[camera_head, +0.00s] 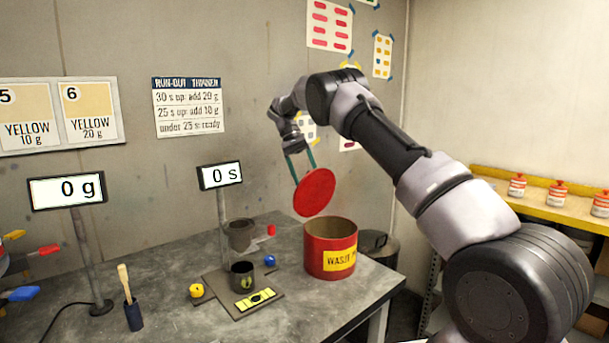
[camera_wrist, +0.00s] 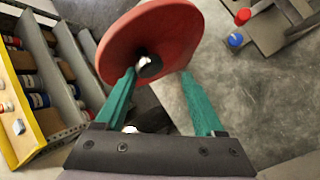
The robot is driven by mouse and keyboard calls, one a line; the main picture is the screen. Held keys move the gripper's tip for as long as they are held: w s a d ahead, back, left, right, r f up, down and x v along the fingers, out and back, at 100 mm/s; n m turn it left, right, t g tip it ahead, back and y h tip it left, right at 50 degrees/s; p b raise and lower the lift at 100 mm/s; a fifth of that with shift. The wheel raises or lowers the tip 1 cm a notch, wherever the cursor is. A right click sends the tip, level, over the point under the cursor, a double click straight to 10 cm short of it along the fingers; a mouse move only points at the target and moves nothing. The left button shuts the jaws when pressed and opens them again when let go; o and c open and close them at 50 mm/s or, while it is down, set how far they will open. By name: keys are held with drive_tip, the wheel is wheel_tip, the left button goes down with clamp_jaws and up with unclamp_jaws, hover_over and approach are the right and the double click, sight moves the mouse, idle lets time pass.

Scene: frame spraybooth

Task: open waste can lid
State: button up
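The round red lid (camera_head: 315,193) is in the air above the red waste can (camera_head: 318,257), clear of its rim and steeply tilted. The can stands upright on the bench with its mouth uncovered and a yellow label in front. My gripper (camera_head: 305,176) is above the lid, its green fingers pointing down and spread apart. In the wrist view, the lid (camera_wrist: 175,38) shows its dark, shiny knob (camera_wrist: 149,66) between the fingertips, nearer the left one. A gap shows between the knob and the right finger. I cannot tell whether either finger touches the lid.
Left of the can are a dark cup (camera_head: 242,275), a blue cap (camera_head: 270,261) and a yellow cap (camera_head: 196,290). A display on a post (camera_head: 220,176) stands behind. A yellow shelf (camera_head: 545,195) with several bottles is at the right. The bench front is mostly clear.

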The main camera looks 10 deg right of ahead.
drive_tip(key=shift+s+r, duration=0.1)
drive_tip(key=shift+r, duration=0.05)
hover_over(316, 192)
drive_tip(key=shift+r, duration=0.25)
drive_tip(key=shift+s+d+f+t+y, duration=1.8)
drive_tip(key=shift+s+d+f+t, duration=1.15)
drive_tip(key=shift+s+f, duration=1.5)
wheel_tip(316, 192, up, 11)
drive_tip(key=s+d+r+t+y, duration=0.1)
drive_tip(key=s+d+r, duration=0.1)
drive_tip(key=s+r, duration=0.2)
drive_tip(key=s+d+r+m+t, duration=0.1)
drive_tip(key=s+d+r, duration=0.2)
drive_tip(key=s+r, duration=0.2)
drive_tip(key=shift+s+d+r+y, duration=0.3)
drive_tip(key=shift+r+y, duration=0.1)
drive_tip(key=shift+r, duration=0.25)
